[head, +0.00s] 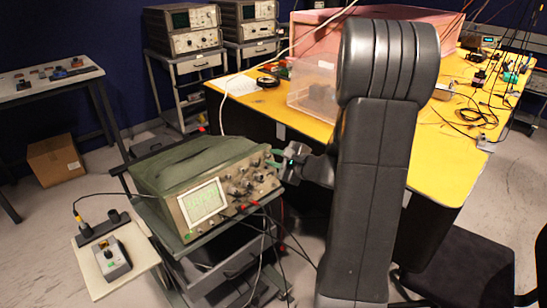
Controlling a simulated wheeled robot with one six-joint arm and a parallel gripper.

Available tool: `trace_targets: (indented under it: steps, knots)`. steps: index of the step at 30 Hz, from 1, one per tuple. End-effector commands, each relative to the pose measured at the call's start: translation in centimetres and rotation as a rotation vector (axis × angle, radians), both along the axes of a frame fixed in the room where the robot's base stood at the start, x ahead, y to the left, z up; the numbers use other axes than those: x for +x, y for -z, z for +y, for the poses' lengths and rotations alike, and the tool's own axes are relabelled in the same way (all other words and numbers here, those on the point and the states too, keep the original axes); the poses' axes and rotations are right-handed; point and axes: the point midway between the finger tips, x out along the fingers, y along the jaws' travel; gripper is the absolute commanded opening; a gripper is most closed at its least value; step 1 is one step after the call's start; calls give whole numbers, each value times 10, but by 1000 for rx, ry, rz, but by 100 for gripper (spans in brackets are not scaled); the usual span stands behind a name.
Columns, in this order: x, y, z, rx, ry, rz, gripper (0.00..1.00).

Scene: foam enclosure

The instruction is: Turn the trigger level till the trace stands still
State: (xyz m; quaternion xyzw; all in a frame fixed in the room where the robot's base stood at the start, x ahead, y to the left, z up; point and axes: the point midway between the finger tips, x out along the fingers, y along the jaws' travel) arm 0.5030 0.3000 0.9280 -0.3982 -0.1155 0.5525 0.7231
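The oscilloscope (215,182) has a green case and a grey front panel, and it stands on a cart left of centre. Its pale lit screen (203,202) faces front; a faint pattern shows on it, too small to read. Several knobs (243,185) fill the panel right of the screen. I cannot tell which knob is the trigger level.
Black and red leads hang from the panel's lower edge. A small shelf (90,268) left of the cart holds a grey box (112,260). A black chair (455,270) is at lower right.

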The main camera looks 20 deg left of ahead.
Motion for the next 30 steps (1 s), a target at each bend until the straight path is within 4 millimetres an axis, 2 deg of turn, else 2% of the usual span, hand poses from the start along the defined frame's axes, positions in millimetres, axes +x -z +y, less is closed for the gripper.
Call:
trace_targets:
  steps: [4, 11, 12, 15, 30]
  knots:
    - [3, 2, 7, 0, 0, 0, 22]
    - [3, 2, 7, 1, 1, 0, 22]
    - [3, 2, 7, 1, 1, 0, 20]
    - [3, 2, 7, 1, 1, 0, 0]
    - [3, 2, 7, 32, 28, 78, 0]
